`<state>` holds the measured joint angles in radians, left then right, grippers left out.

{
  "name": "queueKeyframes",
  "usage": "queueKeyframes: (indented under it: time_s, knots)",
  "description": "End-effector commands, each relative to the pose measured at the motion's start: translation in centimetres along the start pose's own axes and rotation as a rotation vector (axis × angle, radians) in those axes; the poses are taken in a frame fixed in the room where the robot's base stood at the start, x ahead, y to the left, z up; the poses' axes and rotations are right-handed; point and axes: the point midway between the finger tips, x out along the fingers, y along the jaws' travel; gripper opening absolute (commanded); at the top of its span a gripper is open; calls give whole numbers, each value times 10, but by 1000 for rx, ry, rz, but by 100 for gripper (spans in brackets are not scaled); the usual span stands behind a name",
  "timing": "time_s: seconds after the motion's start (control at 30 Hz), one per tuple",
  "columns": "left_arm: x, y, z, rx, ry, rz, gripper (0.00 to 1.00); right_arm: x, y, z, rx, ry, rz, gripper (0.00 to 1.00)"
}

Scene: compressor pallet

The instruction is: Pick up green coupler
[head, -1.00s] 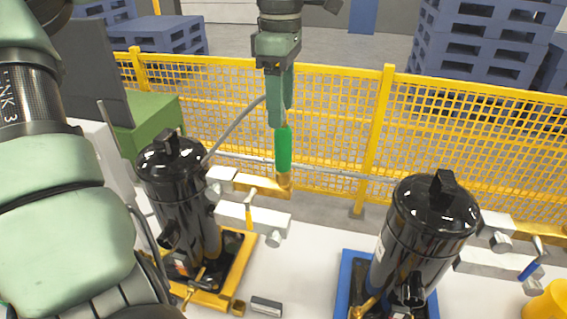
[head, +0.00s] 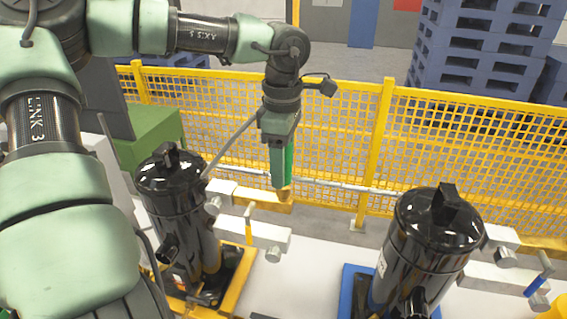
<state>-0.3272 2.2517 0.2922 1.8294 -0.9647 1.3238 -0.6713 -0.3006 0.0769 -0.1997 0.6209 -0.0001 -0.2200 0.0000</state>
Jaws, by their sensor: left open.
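The green coupler (head: 289,164) stands upright at the end of a brass fitting on the left compressor's pipework. Only a bright green strip of it shows, on the right side of my finger. My left gripper (head: 279,178) points down and is open, with its fingers alongside the coupler and covering most of it. I cannot tell whether the fingers touch it. My right gripper is not in view.
The left black compressor tank (head: 178,205) on a yellow base stands close to the coupler, with a grey hose beside it. Another black tank (head: 425,250) on a blue base stands at right. A yellow mesh fence (head: 335,140) runs behind.

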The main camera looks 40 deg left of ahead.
Motion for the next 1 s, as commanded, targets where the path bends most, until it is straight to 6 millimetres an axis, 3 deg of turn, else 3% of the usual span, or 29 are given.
queueKeyframes:
  time_s: [0.2, 0.27, 0.4, 0.43, 0.8, 1.0]
  knots:
    - [1, 0, 0, 0, -1, 1, 56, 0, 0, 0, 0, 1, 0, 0]
    - [1, 0, 0, 0, -1, 1, 42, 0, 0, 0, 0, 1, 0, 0]
    - [1, 0, 0, 0, 0, 1, 3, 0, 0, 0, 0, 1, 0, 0]
    - [1, 0, 0, 0, 0, 1, 0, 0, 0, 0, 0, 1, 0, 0]
    - [-2, 0, 0, 0, 0, 3, 0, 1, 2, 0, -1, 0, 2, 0]
    - [-21, 1, 1, -1, -1, 7, 0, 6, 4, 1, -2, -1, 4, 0]
